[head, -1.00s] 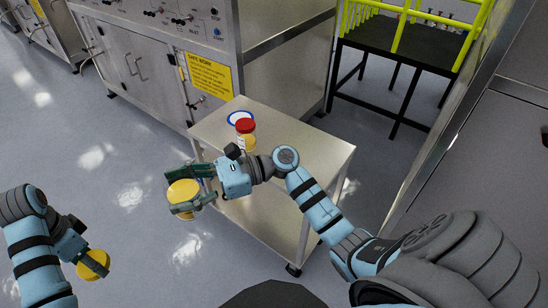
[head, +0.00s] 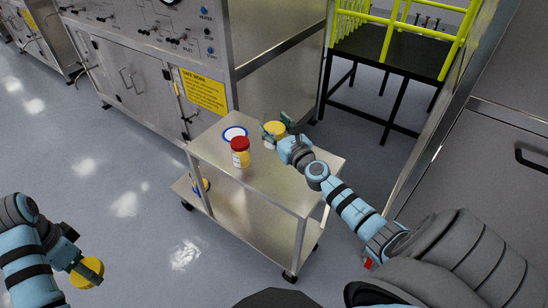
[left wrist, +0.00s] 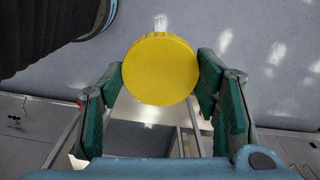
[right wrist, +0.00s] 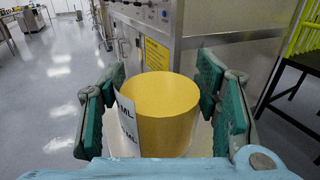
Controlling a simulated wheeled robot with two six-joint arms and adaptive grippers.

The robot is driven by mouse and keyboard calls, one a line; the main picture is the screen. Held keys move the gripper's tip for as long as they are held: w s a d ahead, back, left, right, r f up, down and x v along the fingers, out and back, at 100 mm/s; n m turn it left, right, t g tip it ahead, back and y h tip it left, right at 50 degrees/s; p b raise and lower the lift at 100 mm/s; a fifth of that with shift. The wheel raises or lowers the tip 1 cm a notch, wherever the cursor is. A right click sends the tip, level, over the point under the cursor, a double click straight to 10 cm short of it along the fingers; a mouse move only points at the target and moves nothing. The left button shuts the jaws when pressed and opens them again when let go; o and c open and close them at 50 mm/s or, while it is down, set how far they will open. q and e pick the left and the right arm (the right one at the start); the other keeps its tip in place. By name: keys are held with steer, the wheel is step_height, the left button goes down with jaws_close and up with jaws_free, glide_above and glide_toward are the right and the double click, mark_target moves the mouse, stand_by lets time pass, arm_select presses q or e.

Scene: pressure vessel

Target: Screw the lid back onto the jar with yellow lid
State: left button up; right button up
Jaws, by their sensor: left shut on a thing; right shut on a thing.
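The yellow lid (head: 90,271) is in my left gripper (head: 84,270), low at the left and away from the cart. The left wrist view shows the lid (left wrist: 160,69) flat-on between the two green fingers. My right gripper (head: 275,130) is shut around the lidless jar (head: 275,141) with yellow contents, at the far right part of the cart top. I cannot tell if the jar touches the cart. The right wrist view shows the jar's open top (right wrist: 160,95) upright, with a white label on its side.
A jar with a red lid (head: 240,152) stands on the steel cart (head: 260,182), beside a white disc with a blue rim (head: 235,133). A partly hidden yellow and blue item (head: 200,184) is on the lower shelf. A steel cabinet (head: 150,75) stands behind. A yellow-railed platform (head: 400,60) is at the back.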

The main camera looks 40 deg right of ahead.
steer(key=shift+a, duration=0.1)
arm_select(q)
step_height(320, 180, down, 16)
steer(key=b, duration=1.5)
steer(key=shift+r+b, duration=0.15)
steer(key=shift+b, duration=0.15)
arm_select(e)
step_height(320, 180, down, 16)
steer(key=shift+r, duration=0.1)
steer(key=b, duration=0.5)
glide_above(274, 183)
step_height(274, 183, down, 5)
steer(key=shift+w+r, duration=0.1)
steer(key=shift+r, duration=0.05)
arm_select(q)
step_height(274, 183, down, 4)
steer(key=shift+f+p, duration=0.1)
steer(key=shift+p, duration=0.3)
arm_select(e)
steer(key=shift+r, duration=0.15)
arm_select(q)
steer(key=shift+f, duration=0.15)
arm_select(e)
steer(key=o, duration=1.7)
